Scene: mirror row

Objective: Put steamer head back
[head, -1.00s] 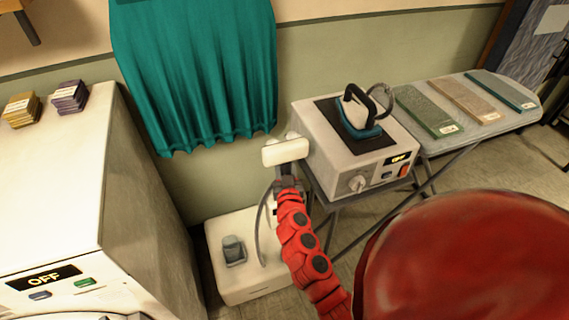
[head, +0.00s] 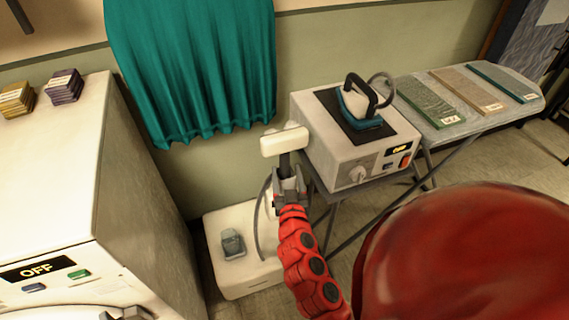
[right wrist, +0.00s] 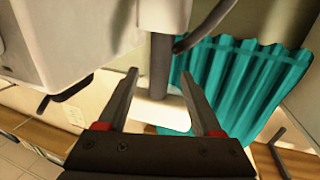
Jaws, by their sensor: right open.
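The white steamer head (head: 284,141) is upright on its dark handle (head: 284,164), in front of the wall beside the teal curtain. In the right wrist view the head (right wrist: 168,115) and handle (right wrist: 160,65) appear inverted. My right gripper (head: 288,177) is open, with a finger on each side of the handle below the head; whether either finger touches it I cannot tell. The white steamer base (head: 255,285) stands on the floor below, with a grey hose (head: 260,215) rising from it.
A white ironing station (head: 345,150) with an iron (head: 360,103) stands close right of my right gripper. The ironing board (head: 450,122) extends beyond it. A white washer (head: 55,160) marked OFF stands left. The teal curtain (head: 190,70) hangs behind.

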